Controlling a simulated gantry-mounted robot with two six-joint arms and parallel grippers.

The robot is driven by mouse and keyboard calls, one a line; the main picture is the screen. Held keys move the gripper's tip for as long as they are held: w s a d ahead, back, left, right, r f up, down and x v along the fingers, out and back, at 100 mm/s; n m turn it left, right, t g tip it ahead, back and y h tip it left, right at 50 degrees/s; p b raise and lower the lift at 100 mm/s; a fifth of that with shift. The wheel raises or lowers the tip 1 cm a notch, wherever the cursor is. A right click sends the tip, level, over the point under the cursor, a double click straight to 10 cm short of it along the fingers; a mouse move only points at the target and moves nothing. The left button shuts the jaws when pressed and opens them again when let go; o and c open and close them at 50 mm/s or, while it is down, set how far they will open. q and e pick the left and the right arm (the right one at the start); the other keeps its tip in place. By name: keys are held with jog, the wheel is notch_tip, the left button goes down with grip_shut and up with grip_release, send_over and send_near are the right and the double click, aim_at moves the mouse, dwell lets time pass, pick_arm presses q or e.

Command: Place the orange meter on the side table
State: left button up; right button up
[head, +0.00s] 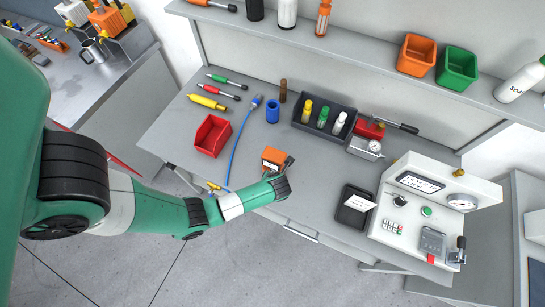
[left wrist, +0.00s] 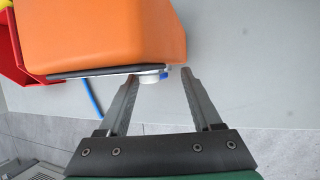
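The orange meter (head: 274,156) sits near the front edge of the grey workbench (head: 190,125). In the left wrist view the meter (left wrist: 110,32) fills the upper left, with a dark edge and a small white and blue part facing the fingers. My left gripper (head: 287,165) is at the meter's front right side. In the left wrist view its two fingers (left wrist: 160,78) are apart, with the tips close to the meter's lower edge. Whether they touch it I cannot tell. A separate grey table (head: 120,75) stands at the left. My right gripper is not in view.
A red bin (head: 209,135) and a blue cable (head: 240,145) lie left of the meter. A dark tray with bottles (head: 323,118) is behind it. A mug (head: 94,51) is on the left table.

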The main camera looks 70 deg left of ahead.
pick_arm(q)
jog(key=shift+r, duration=0.1)
jog(key=shift+d+r, duration=0.1)
jog(key=shift+r, duration=0.3)
jog(key=p+v, duration=0.3)
jog(key=v, duration=0.8)
jog(key=shift+d+p, duration=0.15)
jog(key=shift+p, duration=0.2)
jog(key=shift+r, duration=0.1)
